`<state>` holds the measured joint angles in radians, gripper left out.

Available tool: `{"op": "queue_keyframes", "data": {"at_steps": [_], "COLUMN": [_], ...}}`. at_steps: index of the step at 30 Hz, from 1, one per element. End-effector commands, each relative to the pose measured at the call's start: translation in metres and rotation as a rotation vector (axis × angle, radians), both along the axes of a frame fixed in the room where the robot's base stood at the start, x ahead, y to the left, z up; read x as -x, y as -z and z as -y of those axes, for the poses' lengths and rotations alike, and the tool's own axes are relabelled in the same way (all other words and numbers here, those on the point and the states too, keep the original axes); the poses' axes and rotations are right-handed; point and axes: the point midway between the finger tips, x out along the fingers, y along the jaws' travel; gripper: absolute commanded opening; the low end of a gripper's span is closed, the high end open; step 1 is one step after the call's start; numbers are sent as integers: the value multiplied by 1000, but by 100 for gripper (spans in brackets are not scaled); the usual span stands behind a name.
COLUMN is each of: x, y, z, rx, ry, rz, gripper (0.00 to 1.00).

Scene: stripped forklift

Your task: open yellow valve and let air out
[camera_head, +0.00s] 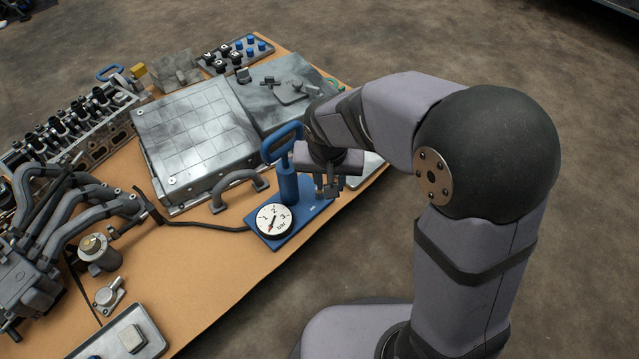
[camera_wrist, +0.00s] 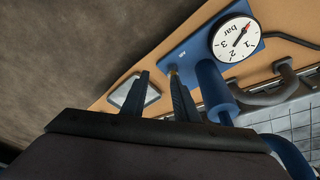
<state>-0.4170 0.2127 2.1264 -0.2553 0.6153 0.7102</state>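The blue hand pump (camera_head: 288,188) stands on a blue base plate (camera_head: 316,207) with a white bar gauge (camera_head: 273,220). It also shows in the wrist view (camera_wrist: 216,92). The gauge's red needle points to the low side, below the 1. My gripper (camera_head: 329,191) points down over the right part of the base plate, right of the pump cylinder. In the wrist view its fingers (camera_wrist: 160,80) are apart with a gap between them. A small yellowish spot (camera_wrist: 172,72) shows at the right finger's tip, perhaps the valve; the finger hides most of it. I cannot tell whether they touch.
The pump's handle (camera_head: 282,143) rises close left of my gripper. A black hose (camera_head: 205,228) runs left from the gauge. The table's edge is close on the right.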

Motion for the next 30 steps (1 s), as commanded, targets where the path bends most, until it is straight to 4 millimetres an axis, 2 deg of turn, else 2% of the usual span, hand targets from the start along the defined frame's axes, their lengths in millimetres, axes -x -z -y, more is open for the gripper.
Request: {"op": "queue_keyframes", "data": {"at_steps": [3,6,13,17,30], "x": [-2,-3,-4,-7,-26], "y": [-13,-20,-21,-13,35], "z": [-15,-21,-24,-24,-24], "rx": [-12,-19,-23,-22,-22], "ry": [-73,-103,-116,-114,-112], "rz": [93,133,149,147,146], "gripper": [27,27,27,27,27]}}
